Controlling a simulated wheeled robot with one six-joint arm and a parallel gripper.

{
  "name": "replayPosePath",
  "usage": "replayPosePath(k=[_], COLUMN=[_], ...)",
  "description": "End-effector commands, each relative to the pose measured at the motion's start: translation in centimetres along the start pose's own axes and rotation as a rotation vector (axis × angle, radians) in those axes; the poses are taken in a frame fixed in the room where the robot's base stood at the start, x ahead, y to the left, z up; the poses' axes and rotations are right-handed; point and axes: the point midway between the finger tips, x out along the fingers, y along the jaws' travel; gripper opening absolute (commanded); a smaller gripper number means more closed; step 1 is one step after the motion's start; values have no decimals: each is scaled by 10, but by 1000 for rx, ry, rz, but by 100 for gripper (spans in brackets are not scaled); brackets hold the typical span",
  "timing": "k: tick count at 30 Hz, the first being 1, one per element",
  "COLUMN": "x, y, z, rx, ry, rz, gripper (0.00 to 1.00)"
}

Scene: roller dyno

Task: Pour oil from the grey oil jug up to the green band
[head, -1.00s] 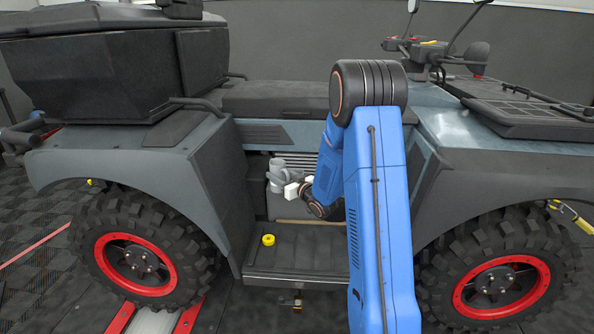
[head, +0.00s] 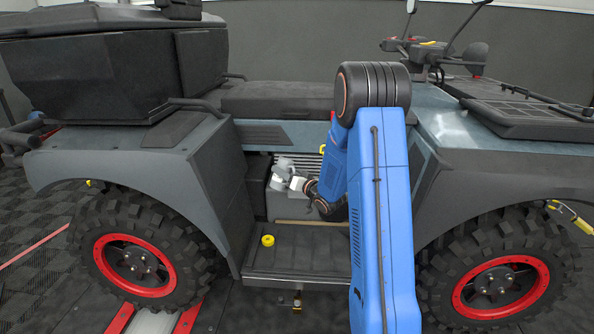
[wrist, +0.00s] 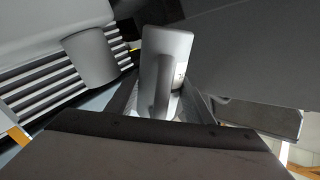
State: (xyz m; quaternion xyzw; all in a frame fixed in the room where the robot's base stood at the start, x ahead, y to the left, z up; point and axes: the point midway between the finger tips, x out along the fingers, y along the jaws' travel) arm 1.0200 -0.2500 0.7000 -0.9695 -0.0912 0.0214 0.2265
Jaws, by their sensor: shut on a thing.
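The grey oil jug (head: 283,167) is up off the step in front of the engine bay, and it leans over toward the right. My gripper (head: 296,183) is shut on the jug from its right side. In the wrist view the jug (wrist: 167,62) fills the middle, with its handle toward my gripper (wrist: 163,108). A small pale label shows on its side. The jug's spout and any oil stream cannot be made out. I cannot see a green band or an oil level in either view.
A yellow cap (head: 267,240) lies on the dark step (head: 310,262) of the quad. Grey fins (wrist: 45,88) and a grey cylinder (wrist: 90,58) are close left of the jug in the wrist view. A small yellow piece (head: 322,149) shows above the engine bay.

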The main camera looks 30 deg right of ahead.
Motion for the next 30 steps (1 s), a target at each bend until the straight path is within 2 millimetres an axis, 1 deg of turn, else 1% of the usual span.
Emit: replayPosePath(k=[2,3,9,11,24,30], x=[0,0,0,0,0,0], y=[4,2,1,3,7,5], z=[-2,-10,-34,-30,-23,-27], rx=[48,72,202,244,498,570], ry=[1,4,3,-1,0,0], rz=[0,-2,0,1,0,-1], gripper=[21,21,21,21,21,21])
